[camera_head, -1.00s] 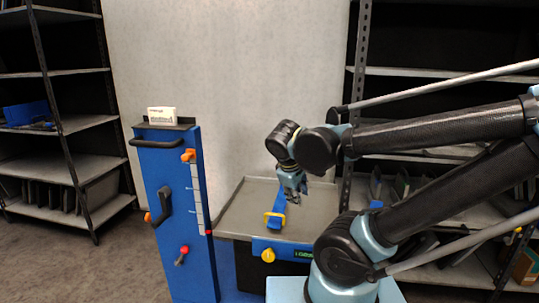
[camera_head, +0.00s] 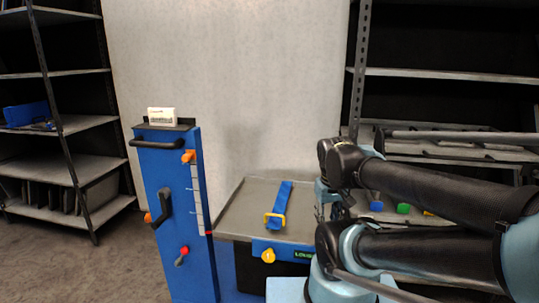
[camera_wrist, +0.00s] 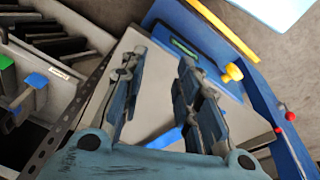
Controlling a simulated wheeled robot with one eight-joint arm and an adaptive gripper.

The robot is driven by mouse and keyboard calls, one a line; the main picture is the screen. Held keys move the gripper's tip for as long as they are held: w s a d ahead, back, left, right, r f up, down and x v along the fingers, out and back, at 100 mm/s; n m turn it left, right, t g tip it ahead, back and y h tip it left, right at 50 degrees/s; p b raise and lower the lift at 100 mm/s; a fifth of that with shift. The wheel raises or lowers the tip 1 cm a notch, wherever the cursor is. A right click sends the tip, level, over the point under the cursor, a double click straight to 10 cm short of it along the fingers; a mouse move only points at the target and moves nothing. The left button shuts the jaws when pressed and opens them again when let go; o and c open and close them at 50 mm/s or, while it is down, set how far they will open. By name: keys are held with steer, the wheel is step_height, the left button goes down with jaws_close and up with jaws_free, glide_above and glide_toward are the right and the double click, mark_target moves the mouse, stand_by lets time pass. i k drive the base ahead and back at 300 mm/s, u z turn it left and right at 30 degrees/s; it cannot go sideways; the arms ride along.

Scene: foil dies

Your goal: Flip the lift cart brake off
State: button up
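The lift cart has a tall blue column (camera_head: 177,226) with a black push handle (camera_head: 158,143) on top. A short dark lever with a red knob (camera_head: 184,251) sits low on the column's face and points up; I cannot tell for sure that it is the brake. In the wrist view a red knob (camera_wrist: 290,116) shows at the right.
A grey tray (camera_head: 238,207) holds a blue strap with a yellow handle (camera_head: 274,218). The blue front panel (camera_head: 284,248) has a yellow knob (camera_head: 268,256) and a small display. Orange knobs (camera_head: 188,156) sit on the column. Shelves (camera_head: 70,166) stand left and right.

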mark_target(184, 250)
steer(key=u, duration=1.8)
steer(key=k, duration=0.7)
steer(key=u, duration=0.6)
steer(key=k, duration=0.65)
steer(key=u, duration=0.2)
steer(key=i, duration=0.7)
steer(key=u, duration=0.1)
